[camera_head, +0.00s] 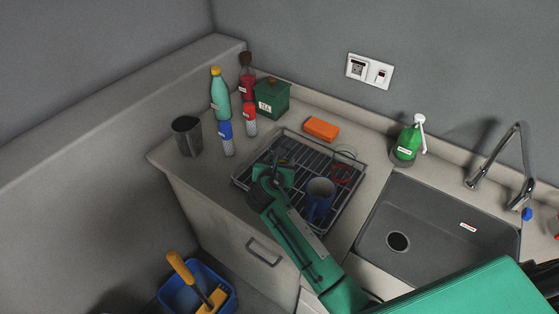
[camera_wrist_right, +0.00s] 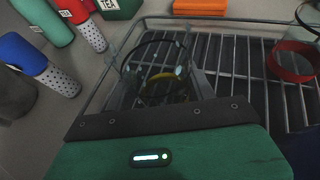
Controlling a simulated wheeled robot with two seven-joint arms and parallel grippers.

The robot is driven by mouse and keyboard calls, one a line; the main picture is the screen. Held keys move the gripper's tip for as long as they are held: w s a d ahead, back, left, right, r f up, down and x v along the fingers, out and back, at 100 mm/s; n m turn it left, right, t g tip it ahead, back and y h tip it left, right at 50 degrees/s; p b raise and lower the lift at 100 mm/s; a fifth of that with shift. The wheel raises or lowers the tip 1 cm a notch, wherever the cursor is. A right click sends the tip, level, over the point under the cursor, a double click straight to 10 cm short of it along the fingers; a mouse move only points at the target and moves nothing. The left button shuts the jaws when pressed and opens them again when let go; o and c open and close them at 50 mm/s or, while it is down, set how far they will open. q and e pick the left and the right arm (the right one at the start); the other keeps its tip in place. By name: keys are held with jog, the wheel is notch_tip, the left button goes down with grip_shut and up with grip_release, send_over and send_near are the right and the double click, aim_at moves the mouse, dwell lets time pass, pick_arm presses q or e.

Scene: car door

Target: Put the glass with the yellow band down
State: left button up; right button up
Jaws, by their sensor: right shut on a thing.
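The glass with the yellow band (camera_wrist_right: 163,80) is clear and sits between the fingers of my right gripper (camera_wrist_right: 160,72) in the right wrist view. Its dark rim and yellow band show there, over the wire bars of the dish rack (camera_wrist_right: 238,72). In the head view my right gripper (camera_head: 277,160) is over the left back part of the rack (camera_head: 252,163), and the glass is hard to make out there. My right gripper is shut on the glass. I cannot tell whether the glass touches the rack. My left gripper is not in view.
A blue mug (camera_head: 319,197) and a red-banded glass (camera_head: 343,172) stand in the rack. An orange sponge (camera_head: 321,128) lies behind it. A green tin (camera_head: 271,99), several bottles and shakers, and a grey cup (camera_head: 187,136) stand left. The sink (camera_head: 430,235) is right.

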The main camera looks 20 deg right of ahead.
jog(key=o, duration=1.3)
jog(key=shift+r, duration=0.25)
jog(key=b+v, duration=0.1)
jog(key=v, duration=1.1)
jog(key=shift+b, duration=0.4)
jog(key=shift+f, duration=0.1)
